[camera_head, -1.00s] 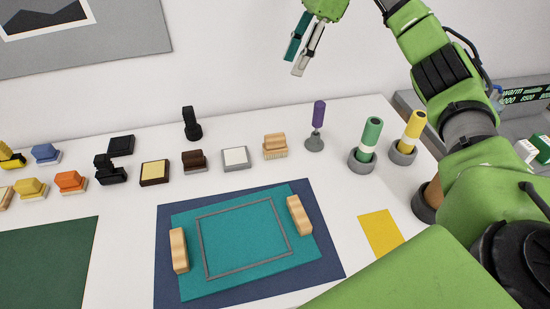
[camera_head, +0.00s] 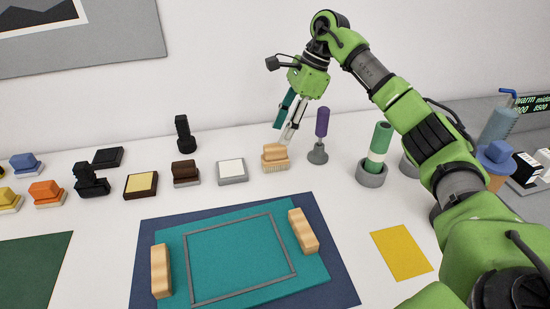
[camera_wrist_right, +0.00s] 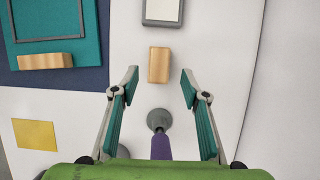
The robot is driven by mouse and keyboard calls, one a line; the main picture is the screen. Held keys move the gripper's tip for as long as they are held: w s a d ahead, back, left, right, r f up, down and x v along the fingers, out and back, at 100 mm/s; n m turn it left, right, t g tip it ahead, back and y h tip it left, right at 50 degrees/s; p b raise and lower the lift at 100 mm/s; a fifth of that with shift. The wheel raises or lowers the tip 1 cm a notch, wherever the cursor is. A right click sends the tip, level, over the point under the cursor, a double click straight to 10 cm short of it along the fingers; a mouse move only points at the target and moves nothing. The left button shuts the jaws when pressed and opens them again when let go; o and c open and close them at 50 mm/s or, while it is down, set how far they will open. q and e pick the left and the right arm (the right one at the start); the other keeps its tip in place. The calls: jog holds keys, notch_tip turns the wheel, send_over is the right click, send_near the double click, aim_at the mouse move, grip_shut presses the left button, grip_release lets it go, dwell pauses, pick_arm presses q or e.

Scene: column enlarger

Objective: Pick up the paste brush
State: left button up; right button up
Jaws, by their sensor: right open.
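The paste brush seems to be the light wooden block with pale bristles (camera_head: 275,157), standing bristles down on the white table. It also shows from above in the right wrist view as a tan block (camera_wrist_right: 159,65). My right gripper (camera_head: 284,134) is open and empty, with its fingers pointing down just above and behind the brush. In the right wrist view its two fingertips (camera_wrist_right: 159,74) lie on either side of the brush, apart from it. My left gripper is not in view.
A purple-handled tool in a grey base (camera_head: 321,125) stands close to the right of the brush. A white-topped grey pad (camera_head: 232,172) lies to its left. A green cylinder in a grey holder (camera_head: 378,152) stands further right. A teal board (camera_head: 235,285) lies in front.

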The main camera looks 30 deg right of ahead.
aim_at(275, 146)
jog(key=shift+p+x, duration=0.7)
jog(key=shift+x, duration=2.45)
jog(key=shift+d, duration=0.1)
grip_shut()
